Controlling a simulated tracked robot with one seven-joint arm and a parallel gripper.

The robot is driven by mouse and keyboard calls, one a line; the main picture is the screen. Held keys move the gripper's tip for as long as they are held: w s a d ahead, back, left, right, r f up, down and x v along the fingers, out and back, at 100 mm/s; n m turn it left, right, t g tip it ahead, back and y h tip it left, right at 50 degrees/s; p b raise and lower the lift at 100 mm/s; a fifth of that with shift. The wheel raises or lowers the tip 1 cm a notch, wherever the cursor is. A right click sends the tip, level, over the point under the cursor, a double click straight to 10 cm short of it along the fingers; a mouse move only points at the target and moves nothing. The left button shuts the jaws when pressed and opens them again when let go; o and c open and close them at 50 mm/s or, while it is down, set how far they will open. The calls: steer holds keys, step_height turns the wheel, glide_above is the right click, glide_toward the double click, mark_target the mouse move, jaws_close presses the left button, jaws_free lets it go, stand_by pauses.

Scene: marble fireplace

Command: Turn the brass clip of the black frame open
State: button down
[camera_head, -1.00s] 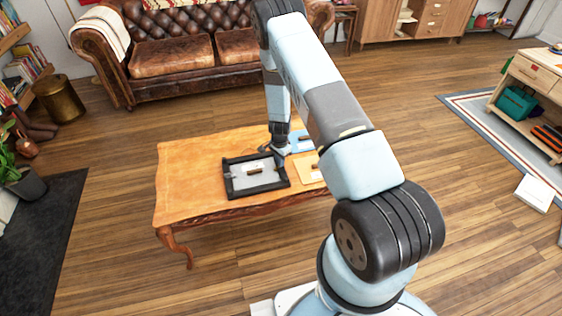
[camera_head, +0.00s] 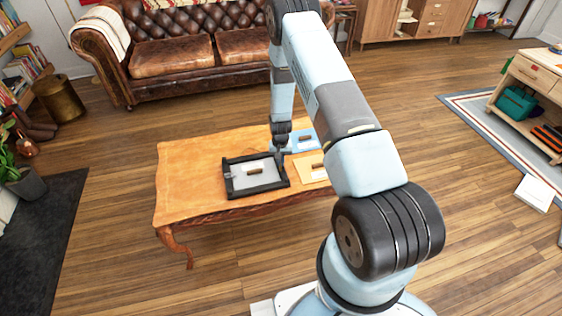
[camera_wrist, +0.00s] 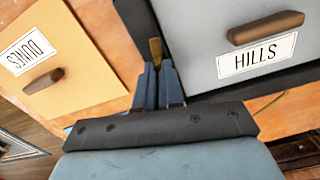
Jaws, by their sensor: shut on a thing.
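The black frame (camera_head: 257,190) lies flat on the wooden table, with a grey panel labelled HILLS and a wooden handle inside it. In the wrist view the black frame (camera_wrist: 138,22) runs along the left and lower edges of the grey panel (camera_wrist: 225,75). The brass clip (camera_wrist: 155,47) is a small upright strip by the frame's left bar, between my fingertips. My gripper (camera_wrist: 158,68) is shut on it. In the head view my gripper (camera_head: 280,155) is at the frame's right side; the clip is too small to make out there.
A yellow panel labelled DUNES (camera_wrist: 65,70) lies beside the frame, also with a handle. A blue panel (camera_head: 303,141) lies farther back on the table (camera_head: 190,170). The table's left part is clear. A leather sofa (camera_head: 185,55) stands behind.

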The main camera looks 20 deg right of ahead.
steer(key=shift+n, duration=1.1)
steer(key=c, duration=1.3)
jaws_free()
steer(key=shift+o, duration=0.2)
step_height(320, 180, up, 14)
steer(key=shift+f, duration=0.15)
